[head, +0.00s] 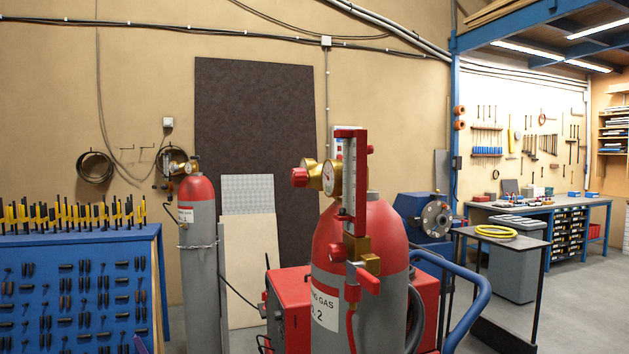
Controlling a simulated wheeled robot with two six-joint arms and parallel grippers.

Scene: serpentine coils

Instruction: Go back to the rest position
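Neither of my grippers shows in the head view, so what they hold or how they stand is hidden. A small purple piece (141,344) pokes in at the bottom edge, left of the middle; I cannot tell what it is. A large gas cylinder (370,245), grey with a red top, stands close in front, with a gauge and red-framed flow meter (350,180) on it.
A red machine (292,312) with a blue handle (484,290) is around the cylinder. A second cylinder (199,265) stands behind left. A blue tool rack (80,290) fills the lower left. A small table (500,241) bears a yellow coil (495,231). Floor is free at right.

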